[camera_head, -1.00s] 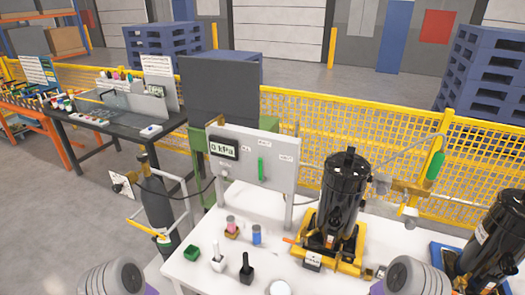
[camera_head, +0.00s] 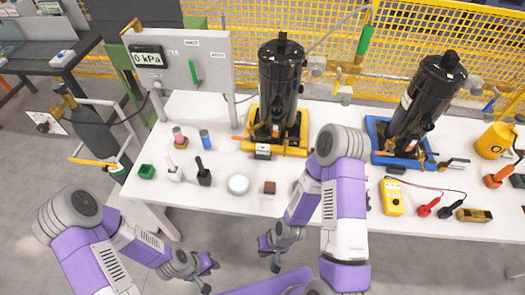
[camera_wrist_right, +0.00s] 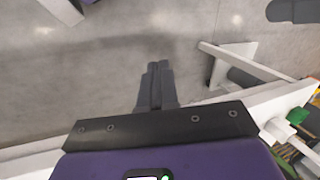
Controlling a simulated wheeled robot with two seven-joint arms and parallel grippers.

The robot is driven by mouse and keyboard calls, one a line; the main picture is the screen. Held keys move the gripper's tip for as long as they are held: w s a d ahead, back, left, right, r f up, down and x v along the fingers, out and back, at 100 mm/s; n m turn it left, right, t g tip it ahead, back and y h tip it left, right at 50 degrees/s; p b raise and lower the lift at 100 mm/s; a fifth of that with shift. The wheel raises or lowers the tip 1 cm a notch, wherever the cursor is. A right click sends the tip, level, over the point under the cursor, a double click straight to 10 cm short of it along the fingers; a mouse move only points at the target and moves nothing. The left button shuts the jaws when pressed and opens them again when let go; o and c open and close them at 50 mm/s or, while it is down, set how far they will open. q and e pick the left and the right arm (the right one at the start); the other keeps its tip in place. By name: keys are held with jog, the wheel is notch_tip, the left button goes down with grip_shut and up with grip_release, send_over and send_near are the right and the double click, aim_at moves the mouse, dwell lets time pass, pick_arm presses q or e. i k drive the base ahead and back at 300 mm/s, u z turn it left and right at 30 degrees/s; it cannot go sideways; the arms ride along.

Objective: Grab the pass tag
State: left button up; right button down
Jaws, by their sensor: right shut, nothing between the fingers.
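I cannot make out a tag clearly marked as a pass tag. A small green block-like item (camera_head: 147,171) lies at the white table's left corner; its kind is unclear. My left gripper (camera_head: 204,288) hangs low in front of the table, apart from everything; its fingers are too small to read. My right gripper (camera_head: 275,266) is also in front of the table edge, below the tabletop items. In the right wrist view its two dark fingers (camera_wrist_right: 155,82) are together with nothing between them, above the grey floor.
A gas cylinder (camera_head: 97,135) stands left.

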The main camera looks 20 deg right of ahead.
aim_at(261, 149)
jog(key=k, duration=0.4)
jog(key=u, duration=1.05)
jog(key=i, duration=0.55)
jog(key=z, duration=1.9)
jog(key=i, duration=0.5)
jog(key=u, duration=0.05)
